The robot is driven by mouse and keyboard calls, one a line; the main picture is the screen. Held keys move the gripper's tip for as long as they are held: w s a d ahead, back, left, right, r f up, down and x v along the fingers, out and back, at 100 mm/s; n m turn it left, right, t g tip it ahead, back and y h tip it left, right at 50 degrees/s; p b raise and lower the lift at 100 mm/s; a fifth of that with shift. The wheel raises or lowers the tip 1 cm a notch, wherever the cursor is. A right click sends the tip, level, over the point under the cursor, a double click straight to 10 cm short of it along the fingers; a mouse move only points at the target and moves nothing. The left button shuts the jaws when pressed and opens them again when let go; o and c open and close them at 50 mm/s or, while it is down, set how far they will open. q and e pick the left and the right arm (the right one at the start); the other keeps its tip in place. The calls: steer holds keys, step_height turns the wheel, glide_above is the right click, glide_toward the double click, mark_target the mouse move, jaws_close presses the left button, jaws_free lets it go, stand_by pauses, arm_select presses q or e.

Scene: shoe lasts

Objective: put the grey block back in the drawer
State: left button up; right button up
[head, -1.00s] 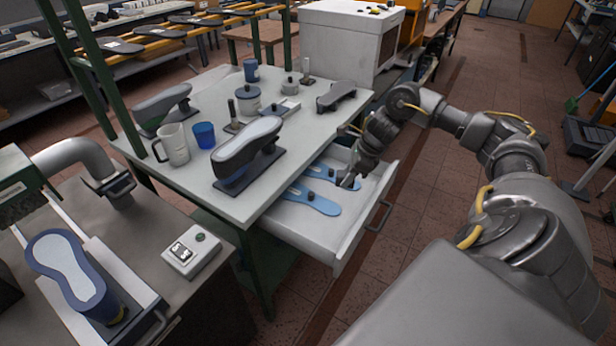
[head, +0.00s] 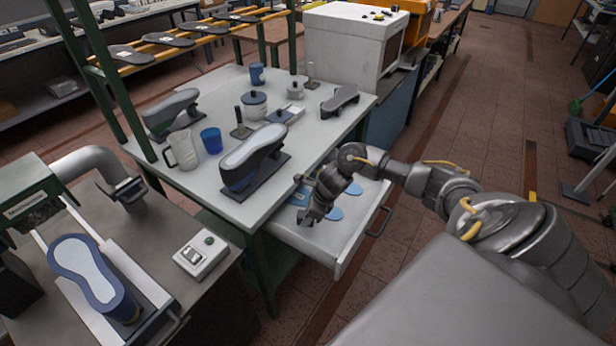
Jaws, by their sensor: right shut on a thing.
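The drawer (head: 330,241) is pulled out from under the grey-white worktable, its inside open to view. My right gripper (head: 306,218) points down over the drawer's left part, near the table edge. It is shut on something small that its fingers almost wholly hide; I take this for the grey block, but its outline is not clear. I cannot tell whether it touches the drawer floor. Blue flat sole shapes (head: 336,214) lie in the drawer, partly behind my right arm. My left gripper is not in view.
A dark shoe last on a stand (head: 253,160) is near the table's edge beside the drawer. A jug (head: 183,150), a blue cup (head: 211,140) and a lidded pot (head: 254,104) stand farther back. The drawer's front right is bare.

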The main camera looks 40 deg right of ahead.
step_height(320, 180, down, 2)
steer(key=shift+f+p, duration=0.2)
steer(key=shift+p, duration=0.2)
steer(key=shift+f, duration=0.25)
steer(key=shift+f, duration=0.15)
steer(key=o, duration=0.9)
steer(key=shift+o, duration=0.2)
